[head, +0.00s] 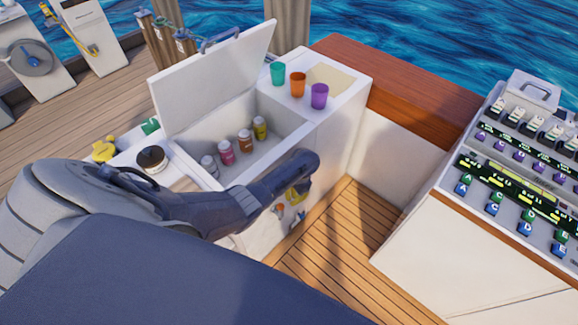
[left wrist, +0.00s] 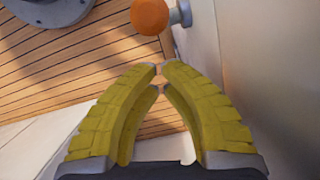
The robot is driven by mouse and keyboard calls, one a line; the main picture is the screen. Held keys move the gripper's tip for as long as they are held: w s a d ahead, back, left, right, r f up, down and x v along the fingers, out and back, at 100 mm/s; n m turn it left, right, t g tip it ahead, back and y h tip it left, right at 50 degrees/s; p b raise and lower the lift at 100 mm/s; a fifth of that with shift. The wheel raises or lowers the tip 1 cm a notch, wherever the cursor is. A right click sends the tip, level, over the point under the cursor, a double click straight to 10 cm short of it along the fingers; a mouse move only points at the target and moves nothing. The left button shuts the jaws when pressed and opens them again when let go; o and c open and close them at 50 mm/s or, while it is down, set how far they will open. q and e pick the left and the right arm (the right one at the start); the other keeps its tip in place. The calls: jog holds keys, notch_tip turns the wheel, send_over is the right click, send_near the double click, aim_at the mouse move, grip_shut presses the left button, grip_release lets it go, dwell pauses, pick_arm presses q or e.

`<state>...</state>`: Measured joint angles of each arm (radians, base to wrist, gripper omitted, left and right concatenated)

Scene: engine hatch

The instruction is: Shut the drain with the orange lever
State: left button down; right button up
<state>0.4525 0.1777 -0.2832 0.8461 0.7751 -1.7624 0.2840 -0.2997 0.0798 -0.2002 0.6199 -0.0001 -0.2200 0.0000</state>
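The orange lever shows in the left wrist view as a round orange knob (left wrist: 150,15) at the top, beside a grey metal fitting on a pale wall. My left gripper (left wrist: 159,69) has yellow padded fingers whose tips nearly meet, with nothing between them. The knob is beyond the fingertips and apart from them. In the head view my left gripper (head: 297,193) is by the front face of the white hatch box (head: 345,130), low down and partly behind my arm. I cannot make out the lever or the drain clearly there. My right gripper is not in view.
The box's lid (head: 215,75) stands open, with several small bottles inside. A green cup (head: 278,74), an orange cup (head: 298,85) and a purple cup (head: 319,96) stand on its top. A button console (head: 510,180) is at the right. Wooden deck (head: 345,235) between them is clear.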

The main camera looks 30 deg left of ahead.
aim_at(279, 209)
pick_arm(q)
jog(key=shift+s+a, duration=0.2)
jog(key=shift+s, duration=0.3)
jog(key=shift+s+a, duration=0.2)
jog(key=shift+s, duration=0.25)
jog(key=shift+s+d, duration=0.1)
